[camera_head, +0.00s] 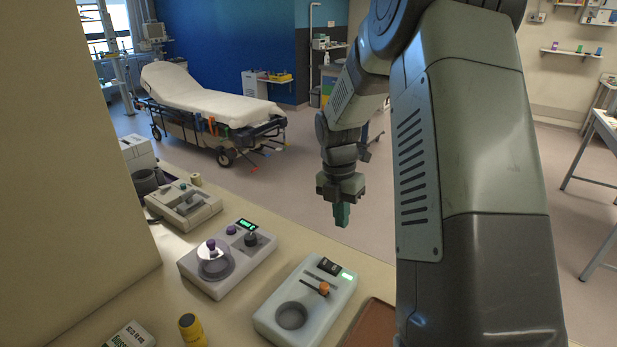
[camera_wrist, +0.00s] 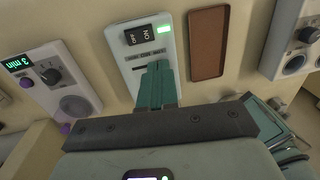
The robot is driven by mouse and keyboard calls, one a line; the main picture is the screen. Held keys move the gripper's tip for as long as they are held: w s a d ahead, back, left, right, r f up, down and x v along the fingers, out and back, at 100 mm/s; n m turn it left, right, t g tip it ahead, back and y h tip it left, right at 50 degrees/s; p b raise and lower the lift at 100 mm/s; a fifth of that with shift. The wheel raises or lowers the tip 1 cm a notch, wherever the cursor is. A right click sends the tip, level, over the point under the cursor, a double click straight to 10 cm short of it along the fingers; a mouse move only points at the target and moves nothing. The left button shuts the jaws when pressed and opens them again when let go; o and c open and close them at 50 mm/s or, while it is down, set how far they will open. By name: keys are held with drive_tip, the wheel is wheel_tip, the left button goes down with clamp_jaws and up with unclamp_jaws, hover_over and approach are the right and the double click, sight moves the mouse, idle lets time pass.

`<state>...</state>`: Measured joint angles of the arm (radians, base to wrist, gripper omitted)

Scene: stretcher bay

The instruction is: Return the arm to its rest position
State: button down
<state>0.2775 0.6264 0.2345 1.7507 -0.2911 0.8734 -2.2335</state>
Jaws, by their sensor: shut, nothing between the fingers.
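My gripper (camera_head: 342,214) hangs from my arm with its green fingers pointing down, shut and empty. In the head view it is above and behind the white device with an orange knob (camera_head: 303,300), clear of it. In the wrist view my shut gripper fingers (camera_wrist: 157,86) overlap the lower part of the same device (camera_wrist: 145,50), with its ON/OFF switch (camera_wrist: 137,36) and lit green display beyond. The gap between the fingertips and the device cannot be measured there.
A grey device with a dial and green display (camera_head: 228,258) and another device (camera_head: 184,205) stand along the counter. A brown tray (camera_head: 372,325) lies beside the white device. A yellow bottle (camera_head: 192,331) and a box (camera_head: 131,336) are at the front. A stretcher (camera_head: 205,100) stands behind.

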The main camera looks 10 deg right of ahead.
drive_tip(key=s+a+r+m+t, duration=0.1)
drive_tip(key=s+a+r+m, duration=0.2)
drive_tip(key=s+r+m, duration=0.4)
drive_tip(key=s+a+r+m+t, duration=0.2)
drive_tip(key=s+r+m, duration=0.25)
drive_tip(key=r, duration=0.45)
drive_tip(key=s+a+r+m+t, duration=0.1)
drive_tip(key=s+r+m, duration=0.2)
drive_tip(key=s+m, duration=0.4)
drive_tip(key=s+a+r+m+t+y, duration=0.1)
drive_tip(key=s+r+m+t, duration=0.1)
drive_tip(key=s+m, duration=0.6)
drive_tip(key=shift+s+a+r+t, duration=0.15)
drive_tip(key=shift+s+r+t, duration=0.15)
drive_tip(key=shift+s+r, duration=0.3)
drive_tip(key=shift+w+r, duration=0.15)
drive_tip(key=shift+w, duration=0.05)
